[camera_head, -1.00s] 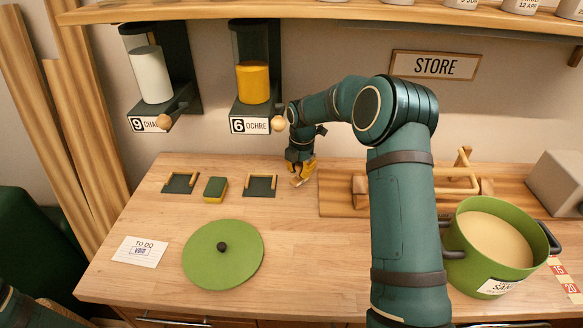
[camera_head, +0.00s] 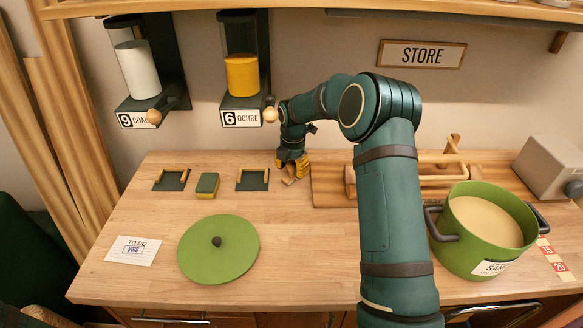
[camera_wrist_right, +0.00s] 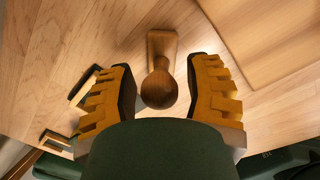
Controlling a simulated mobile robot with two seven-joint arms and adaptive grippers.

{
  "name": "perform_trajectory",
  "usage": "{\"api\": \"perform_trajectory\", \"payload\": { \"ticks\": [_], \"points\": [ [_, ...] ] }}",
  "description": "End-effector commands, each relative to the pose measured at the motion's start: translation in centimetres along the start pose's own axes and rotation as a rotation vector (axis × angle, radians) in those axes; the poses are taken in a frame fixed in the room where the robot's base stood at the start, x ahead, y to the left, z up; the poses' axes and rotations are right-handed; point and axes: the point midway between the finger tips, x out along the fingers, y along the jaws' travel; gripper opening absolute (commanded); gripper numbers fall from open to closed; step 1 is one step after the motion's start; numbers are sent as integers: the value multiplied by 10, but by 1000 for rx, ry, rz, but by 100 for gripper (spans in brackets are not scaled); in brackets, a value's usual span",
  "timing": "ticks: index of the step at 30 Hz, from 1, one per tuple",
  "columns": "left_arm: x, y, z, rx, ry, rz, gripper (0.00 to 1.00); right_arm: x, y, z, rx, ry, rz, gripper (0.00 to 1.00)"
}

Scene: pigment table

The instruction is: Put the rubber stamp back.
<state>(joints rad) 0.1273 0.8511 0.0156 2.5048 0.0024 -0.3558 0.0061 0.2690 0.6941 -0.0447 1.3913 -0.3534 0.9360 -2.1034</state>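The rubber stamp (camera_wrist_right: 160,85), a wooden block with a round knob handle, is on the table in the right wrist view. My right gripper (camera_wrist_right: 168,90) has its yellow ridged fingers apart, one on each side of the knob, with gaps visible. In the head view, my right gripper (camera_head: 292,168) points down at the table, and a small part of the stamp (camera_head: 289,181) shows under its fingers. Two dark pads with wooden rails, a left one (camera_head: 170,181) and a right one (camera_head: 252,181), lie to the left. My left gripper is not in view.
A green-and-yellow sponge (camera_head: 207,185) lies between the pads. A green lid (camera_head: 218,248) and a TO DO card (camera_head: 133,250) lie in front. A wooden board (camera_head: 328,188) is right of the gripper, with a green pot (camera_head: 480,230) beyond. Pigment dispensers (camera_head: 241,75) hang above.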

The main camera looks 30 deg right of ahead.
Motion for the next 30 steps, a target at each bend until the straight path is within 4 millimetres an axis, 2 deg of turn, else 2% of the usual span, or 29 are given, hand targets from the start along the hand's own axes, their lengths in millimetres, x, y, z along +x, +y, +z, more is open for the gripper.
{"api": "perform_trajectory", "payload": {
  "ticks": [8, 11, 24, 30],
  "points": [
    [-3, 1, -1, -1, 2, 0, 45, -7, 0, 0, 0, -1, 1, 50],
    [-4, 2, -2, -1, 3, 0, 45, -21, 1, 1, 0, -2, 3, 50],
    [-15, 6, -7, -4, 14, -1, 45, -106, 1, 0, 0, -2, 2, 50],
    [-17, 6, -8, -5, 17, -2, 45, -122, 1, 0, -1, -1, 0, 50]
  ]
}}
